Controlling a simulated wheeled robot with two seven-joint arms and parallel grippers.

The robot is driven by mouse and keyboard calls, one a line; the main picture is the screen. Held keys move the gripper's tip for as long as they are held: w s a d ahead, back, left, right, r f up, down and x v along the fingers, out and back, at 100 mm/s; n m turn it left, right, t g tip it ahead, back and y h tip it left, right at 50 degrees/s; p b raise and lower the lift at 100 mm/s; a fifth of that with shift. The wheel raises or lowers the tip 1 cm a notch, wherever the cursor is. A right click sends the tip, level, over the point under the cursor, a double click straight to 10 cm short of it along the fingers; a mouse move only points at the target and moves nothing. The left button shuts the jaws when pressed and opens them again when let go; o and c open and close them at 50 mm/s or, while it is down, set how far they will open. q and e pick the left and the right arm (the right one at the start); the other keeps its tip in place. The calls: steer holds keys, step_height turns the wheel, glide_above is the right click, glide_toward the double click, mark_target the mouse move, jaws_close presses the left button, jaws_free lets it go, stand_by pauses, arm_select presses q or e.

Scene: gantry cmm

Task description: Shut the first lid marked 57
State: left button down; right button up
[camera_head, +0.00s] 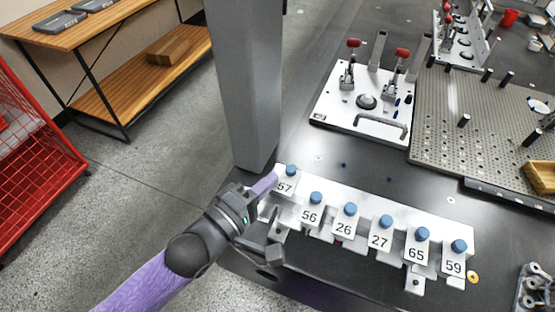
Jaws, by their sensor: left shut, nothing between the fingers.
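A row of white numbered lids with blue knobs runs along a white rack (455,231) on the dark table. The lid marked 57 (285,188) is at the left end of the row. From left to right after it come lids 56 (310,216), 26 (344,229), 27 (379,241), 65 (415,254) and 59 (453,266). My left gripper (268,183) is shut and empty, with its tips at the left edge of lid 57; I cannot tell whether they touch. The angle of lid 57 is unclear. My right gripper is out of view.
A grey column (247,85) stands just behind the left end of the row. A white fixture plate (345,117) with red-handled clamps and a perforated plate (480,125) lie behind. Dark table between them and the row is mostly clear.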

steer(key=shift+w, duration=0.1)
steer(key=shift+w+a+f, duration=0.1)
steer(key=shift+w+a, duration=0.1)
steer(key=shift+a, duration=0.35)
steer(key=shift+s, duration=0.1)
